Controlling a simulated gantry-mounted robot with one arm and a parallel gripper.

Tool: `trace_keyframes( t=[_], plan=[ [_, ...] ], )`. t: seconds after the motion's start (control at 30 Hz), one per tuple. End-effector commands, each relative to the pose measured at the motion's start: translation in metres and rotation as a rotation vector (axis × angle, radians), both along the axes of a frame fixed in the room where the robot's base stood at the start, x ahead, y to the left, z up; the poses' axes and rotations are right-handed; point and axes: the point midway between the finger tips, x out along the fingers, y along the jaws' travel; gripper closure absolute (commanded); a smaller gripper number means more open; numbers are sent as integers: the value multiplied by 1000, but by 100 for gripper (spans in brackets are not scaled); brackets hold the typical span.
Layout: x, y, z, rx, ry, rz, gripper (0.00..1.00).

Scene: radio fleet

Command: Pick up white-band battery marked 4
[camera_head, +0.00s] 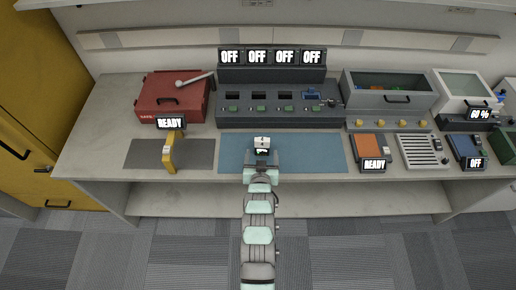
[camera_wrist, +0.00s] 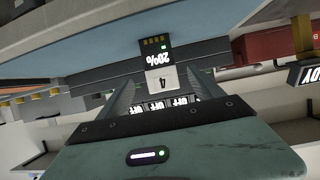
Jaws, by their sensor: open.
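The white-band battery marked 4 (camera_head: 262,141) stands on the blue mat (camera_head: 315,152) at the middle of the bench. In the wrist view, which is upside down, the dark battery (camera_wrist: 155,52) shows a 20% readout and a white band with a 4. My gripper (camera_head: 262,158) is at the near side of the battery. In the wrist view my gripper (camera_wrist: 162,90) is open, with its two fingers spread and the white band in line with the gap between them. I cannot tell whether the fingers touch the battery.
Behind the mat stands a dark charger (camera_head: 270,105) with several bays and OFF displays (camera_head: 257,57). To the left are a red case (camera_head: 172,97) and a yellow stand (camera_head: 170,155) reading READY. An orange-topped device (camera_head: 368,145) and a grey bin (camera_head: 388,100) are right. The mat around the battery is clear.

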Motion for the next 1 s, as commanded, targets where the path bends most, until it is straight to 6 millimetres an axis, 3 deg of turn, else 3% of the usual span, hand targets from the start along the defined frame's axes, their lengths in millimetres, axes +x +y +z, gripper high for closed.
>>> trace_keyframes(
  t=[0.3,0.67,1.0],
  plan=[
    [36,-1,-13,0,-2,0,24],
    [53,-1,-19,1,-6,0,24],
    [84,-1,-35,0,-2,-1,24]
  ],
)
